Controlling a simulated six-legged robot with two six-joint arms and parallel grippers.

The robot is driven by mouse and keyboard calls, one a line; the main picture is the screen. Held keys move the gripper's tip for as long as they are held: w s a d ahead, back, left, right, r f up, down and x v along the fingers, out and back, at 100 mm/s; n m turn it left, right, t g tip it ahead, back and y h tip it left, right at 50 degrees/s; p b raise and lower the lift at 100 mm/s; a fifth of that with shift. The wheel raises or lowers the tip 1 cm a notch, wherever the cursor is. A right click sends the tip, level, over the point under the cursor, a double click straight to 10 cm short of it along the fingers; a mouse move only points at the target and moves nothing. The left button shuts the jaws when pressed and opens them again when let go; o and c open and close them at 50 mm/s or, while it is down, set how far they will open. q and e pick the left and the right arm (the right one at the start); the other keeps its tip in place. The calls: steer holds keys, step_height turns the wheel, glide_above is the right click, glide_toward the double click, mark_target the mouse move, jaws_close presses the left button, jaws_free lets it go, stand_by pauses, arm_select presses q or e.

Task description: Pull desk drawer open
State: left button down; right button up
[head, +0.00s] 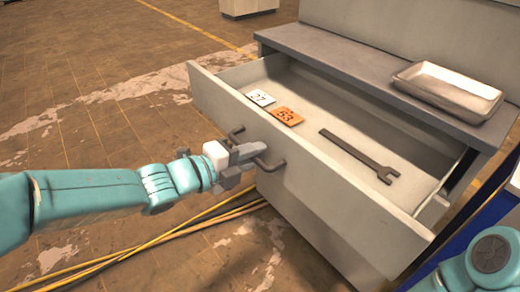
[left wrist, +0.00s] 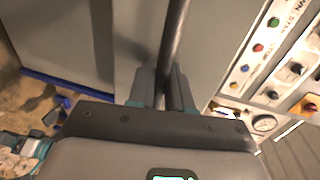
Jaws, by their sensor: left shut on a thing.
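The desk drawer (head: 330,185) stands pulled out of the grey desk (head: 330,45), with its inside showing. Its dark bar handle (head: 272,163) is on the front panel. My left gripper (head: 250,156) is shut on this handle. In the left wrist view the handle (left wrist: 174,35) runs up from between the two fingers of the left gripper (left wrist: 163,88). Part of the handle is hidden by the fingers. Only a teal part of my right arm shows at the lower right of the head view; its gripper is out of view.
In the drawer lie a white tag (head: 260,97), an orange tag (head: 286,116) and a dark wrench (head: 360,156). A metal tray (head: 447,90) sits on the desk top. Yellow cables (head: 150,247) cross the floor. The left wrist view shows a button panel (left wrist: 262,55).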

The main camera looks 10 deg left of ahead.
stand_by(0.3)
arm_select(q)
steer(key=c, duration=1.2)
jaws_free()
steer(key=shift+o, duration=0.2)
steer(key=shift+s, duration=0.1)
steer(key=p+v, duration=0.4)
steer(key=v, duration=1.2)
steer(key=shift+a, duration=0.2)
steer(key=shift+s+a, duration=0.1)
steer(key=shift+s, duration=0.05)
